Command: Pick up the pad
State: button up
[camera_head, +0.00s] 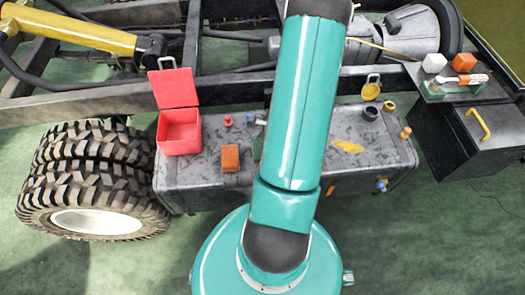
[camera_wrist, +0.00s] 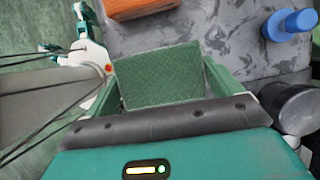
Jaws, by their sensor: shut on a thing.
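The pad (camera_wrist: 158,78) is a dark green, textured, flat-faced piece in the wrist view. My gripper (camera_wrist: 163,84) is shut on it, with a green finger at its left and right sides. The pad is in front of the mottled grey tank top; I cannot tell whether it touches the tank. In the head view my teal arm hides the gripper and the pad.
The grey tank (camera_head: 195,190) carries an open red box (camera_head: 180,132), an orange block (camera_head: 231,158) and small fittings. An orange block (camera_wrist: 135,8) and a blue fitting (camera_wrist: 290,24) are near the pad. A black box (camera_head: 455,140) stands right, wheels (camera_head: 92,185) left.

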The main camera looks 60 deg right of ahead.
jog(key=s+r, duration=1)
jog(key=s, duration=0.4)
jog(key=shift+d, duration=0.35)
